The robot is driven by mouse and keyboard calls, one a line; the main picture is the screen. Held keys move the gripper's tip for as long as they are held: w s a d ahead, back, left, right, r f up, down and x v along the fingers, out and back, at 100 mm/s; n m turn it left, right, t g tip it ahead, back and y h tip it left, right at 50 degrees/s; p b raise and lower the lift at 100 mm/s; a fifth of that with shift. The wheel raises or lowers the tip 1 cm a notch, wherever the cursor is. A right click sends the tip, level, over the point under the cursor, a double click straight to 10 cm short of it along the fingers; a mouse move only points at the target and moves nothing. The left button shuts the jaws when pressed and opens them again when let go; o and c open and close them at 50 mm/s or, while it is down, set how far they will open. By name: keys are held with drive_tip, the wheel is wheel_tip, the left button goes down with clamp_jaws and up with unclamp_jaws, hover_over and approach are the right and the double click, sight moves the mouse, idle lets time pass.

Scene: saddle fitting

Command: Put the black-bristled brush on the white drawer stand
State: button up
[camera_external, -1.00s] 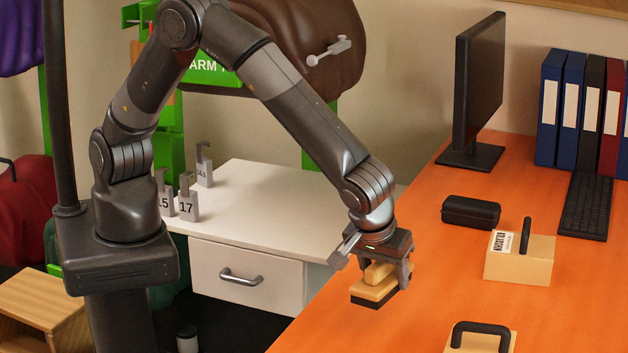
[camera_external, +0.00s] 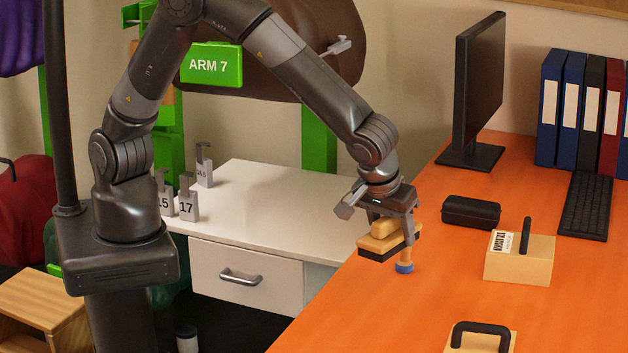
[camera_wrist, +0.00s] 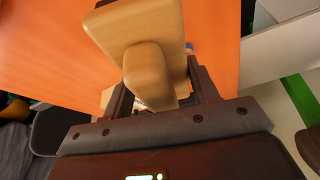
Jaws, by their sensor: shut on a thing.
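The black-bristled brush (camera_external: 388,242) has a pale wooden body with a raised grip and a dark bristle layer beneath. My gripper (camera_external: 394,224) is shut on its grip and holds it above the orange desk near the left edge. In the wrist view the brush (camera_wrist: 140,25) fills the upper middle, with its grip between the jaws of my gripper (camera_wrist: 160,92); its bristles are hidden there. The white drawer stand (camera_external: 275,200) is left of the brush, with one grey-handled drawer. Its near top is clear.
Grey numbered hooked blocks (camera_external: 188,203) stand at the stand's left end. A black case (camera_external: 470,212), a handled wooden block (camera_external: 520,258) and a monitor (camera_external: 479,90) are to the right.

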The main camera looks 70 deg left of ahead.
drive_tip(key=w+a+r+m, duration=0.1)
drive_tip(key=w+a, duration=0.4)
drive_tip(key=a, duration=0.4)
drive_tip(key=w+a+r, duration=0.1)
drive_tip(key=w+a, duration=0.3)
drive_tip(key=a, duration=0.4)
drive_tip(key=n+y, duration=0.1)
drive_tip(key=n, duration=0.3)
hover_over(295, 232)
drive_tip(key=s+d, duration=0.1)
drive_tip(key=d, duration=0.1)
drive_tip(key=shift+g, duration=0.3)
wheel_tip(295, 232, down, 25)
drive_tip(key=shift+a+r, duration=0.1)
drive_tip(key=shift+a, duration=0.05)
drive_tip(key=shift+a+f, duration=0.3)
drive_tip(key=shift+f, duration=1.9)
drive_tip(key=shift+f, duration=0.15)
drive_tip(key=o, duration=1.1)
drive_tip(key=shift+c, duration=0.2)
